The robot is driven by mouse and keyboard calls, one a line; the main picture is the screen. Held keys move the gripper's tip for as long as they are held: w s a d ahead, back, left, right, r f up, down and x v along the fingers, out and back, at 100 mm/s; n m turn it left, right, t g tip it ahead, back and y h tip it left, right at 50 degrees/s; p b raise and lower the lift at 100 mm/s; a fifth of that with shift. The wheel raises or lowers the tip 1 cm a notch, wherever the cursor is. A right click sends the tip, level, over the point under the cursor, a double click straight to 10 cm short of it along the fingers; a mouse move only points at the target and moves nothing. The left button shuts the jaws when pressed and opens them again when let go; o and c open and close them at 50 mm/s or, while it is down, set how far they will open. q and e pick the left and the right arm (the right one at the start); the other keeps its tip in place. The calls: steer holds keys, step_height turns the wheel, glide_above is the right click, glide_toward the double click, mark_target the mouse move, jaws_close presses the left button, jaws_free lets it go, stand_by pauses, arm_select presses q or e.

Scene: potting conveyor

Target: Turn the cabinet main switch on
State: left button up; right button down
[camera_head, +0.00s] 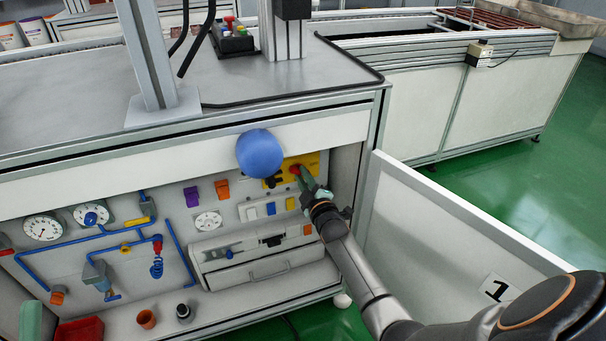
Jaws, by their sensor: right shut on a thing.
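The red main switch (296,169) sits on a yellow plate (313,160) on the cabinet's back panel, at the right end. My right gripper (301,176) reaches in from the lower right, and its greenish fingers are shut on the switch. The fingers hide part of the switch, so I cannot tell its exact angle. A blue ball (260,153) shows in front of the panel and covers the left part of the yellow plate.
The cabinet door (450,220) stands open on the right, beside my right arm. White, blue and yellow switches (270,208) sit below the yellow plate. Gauges (41,228) and blue pipes fill the left. A red bin (80,330) and small cups (147,318) stand on the cabinet floor.

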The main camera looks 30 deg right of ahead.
arm_select(q)
steer(key=r+p, duration=0.3)
steer(key=shift+a+r, duration=0.2)
steer(key=shift+r, duration=0.05)
arm_select(e)
steer(key=m, duration=1.1)
steer(key=shift+m, duration=0.6)
steer(key=c, duration=0.8)
jaws_free()
arm_select(q)
step_height(320, 180, up, 4)
steer(key=m+p, duration=0.1)
steer(key=p, duration=0.3)
steer(key=w+a+f+n+y+p, duration=0.1)
steer(key=w+f+n+y, duration=0.2)
steer(key=f+y, duration=0.1)
steer(key=shift+w+f+n+y, duration=0.3)
steer(key=shift+w+f+y, duration=0.05)
steer(key=shift+f+y, duration=0.05)
arm_select(e)
steer(key=v, duration=1.2)
steer(key=shift+s+a, duration=0.15)
steer(key=shift+s, duration=0.1)
